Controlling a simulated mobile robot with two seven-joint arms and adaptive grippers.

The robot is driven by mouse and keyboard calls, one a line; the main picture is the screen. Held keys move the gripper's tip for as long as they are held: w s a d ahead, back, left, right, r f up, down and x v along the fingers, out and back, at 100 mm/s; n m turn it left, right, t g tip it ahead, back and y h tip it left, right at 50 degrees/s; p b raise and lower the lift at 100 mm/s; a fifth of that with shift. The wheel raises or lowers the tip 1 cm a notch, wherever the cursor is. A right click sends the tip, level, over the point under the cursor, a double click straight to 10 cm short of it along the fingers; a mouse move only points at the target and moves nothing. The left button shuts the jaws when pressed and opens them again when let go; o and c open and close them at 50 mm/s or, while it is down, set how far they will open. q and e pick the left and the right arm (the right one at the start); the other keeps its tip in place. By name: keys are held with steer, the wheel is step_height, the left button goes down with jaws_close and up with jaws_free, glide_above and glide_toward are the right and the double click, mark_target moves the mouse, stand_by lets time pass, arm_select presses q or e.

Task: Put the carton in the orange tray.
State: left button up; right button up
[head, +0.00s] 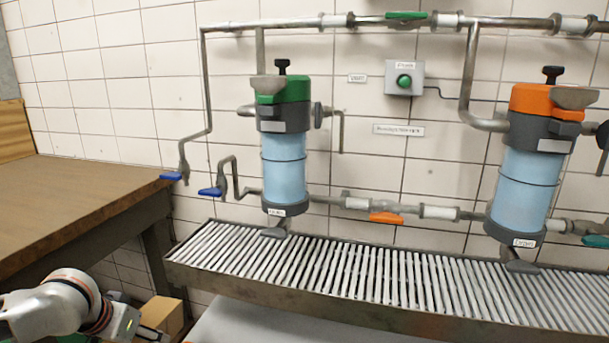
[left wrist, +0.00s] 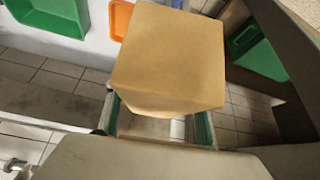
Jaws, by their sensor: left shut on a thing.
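The carton (left wrist: 168,60) is a plain brown box. In the left wrist view it fills the upper middle, held off the floor at my left gripper, and it hides the fingertips. In the head view the carton (head: 163,314) shows at the lower left, below the wooden bench, beside my left gripper (head: 148,333). My left gripper is shut on the carton. The orange tray (left wrist: 120,19) shows only in part in the left wrist view, beyond the carton's upper left edge; the carton hides the rest. My right gripper is in neither view.
Green trays stand at the upper left (left wrist: 50,14) and right (left wrist: 259,56) in the left wrist view. A wooden bench (head: 70,200) is at the left in the head view. A slatted metal rack (head: 390,280) runs under the pipes and blue filters. Tiled floor shows between.

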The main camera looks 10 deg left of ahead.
arm_select(q)
steer(key=s+d+r, duration=0.4)
steer(key=d+r, duration=0.6)
steer(key=r, duration=0.2)
steer(key=s+d+r, duration=0.3)
steer(key=d+r, duration=0.7)
steer(key=r, duration=0.2)
steer(key=s+r+m+p, duration=0.1)
steer(key=s+r+p, duration=0.35)
steer(key=p, duration=0.45)
steer(key=s+f+p, duration=0.3)
steer(key=s+p, duration=0.2)
steer(key=p, duration=0.3)
steer(key=shift+f, duration=0.35)
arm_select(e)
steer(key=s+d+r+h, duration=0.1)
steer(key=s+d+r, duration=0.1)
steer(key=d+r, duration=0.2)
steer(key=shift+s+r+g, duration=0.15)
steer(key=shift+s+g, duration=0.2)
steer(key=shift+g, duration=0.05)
arm_select(q)
steer(key=shift+f, duration=0.1)
